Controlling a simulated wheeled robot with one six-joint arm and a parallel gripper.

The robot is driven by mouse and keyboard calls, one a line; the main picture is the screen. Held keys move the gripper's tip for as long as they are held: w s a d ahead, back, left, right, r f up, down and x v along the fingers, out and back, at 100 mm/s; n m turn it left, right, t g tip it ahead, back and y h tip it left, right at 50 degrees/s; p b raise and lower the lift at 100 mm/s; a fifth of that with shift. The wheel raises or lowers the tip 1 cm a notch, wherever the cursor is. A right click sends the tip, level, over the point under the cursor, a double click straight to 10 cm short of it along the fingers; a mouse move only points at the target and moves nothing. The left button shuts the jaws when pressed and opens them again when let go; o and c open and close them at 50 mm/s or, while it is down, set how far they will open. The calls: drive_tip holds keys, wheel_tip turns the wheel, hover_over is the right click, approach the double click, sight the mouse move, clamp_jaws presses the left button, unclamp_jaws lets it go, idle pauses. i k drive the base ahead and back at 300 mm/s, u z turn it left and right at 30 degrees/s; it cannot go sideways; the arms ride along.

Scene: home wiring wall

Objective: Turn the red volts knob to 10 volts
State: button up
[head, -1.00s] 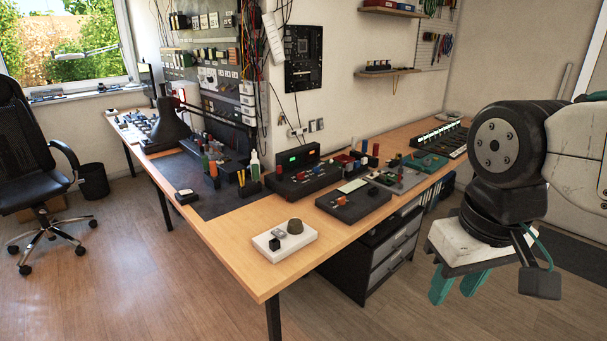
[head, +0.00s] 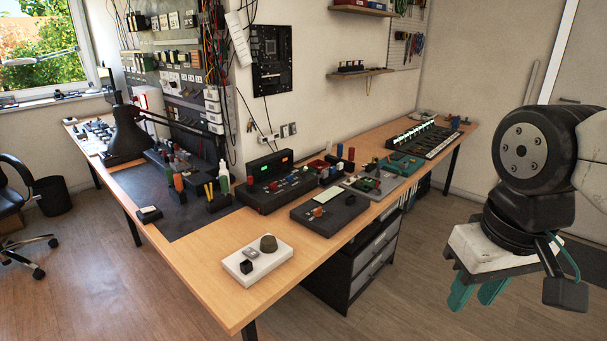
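A black bench power supply (head: 270,180) with a small lit green display and a red light sits on the wooden bench. Small coloured knobs, including a reddish one (head: 273,186), line its front. They are too small to read any label or setting, so I cannot tell for sure which is the volts knob. My gripper (head: 475,295) hangs at the right, in front of the bench and well apart from the supply. Its two teal fingers point down with a gap between them, and it holds nothing I can see.
A white box with a dark knob (head: 247,268) sits near the bench's front corner. Drawers (head: 368,268) are under the bench (head: 215,308). Floor (head: 400,315) is open between bench and gripper.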

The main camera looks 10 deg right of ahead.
sight(273, 187)
drive_tip(key=z, duration=0.6)
drive_tip(key=i, duration=1.25)
drive_tip(key=u, duration=0.9)
drive_tip(key=i, duration=0.45)
drive_tip(key=u, duration=0.4)
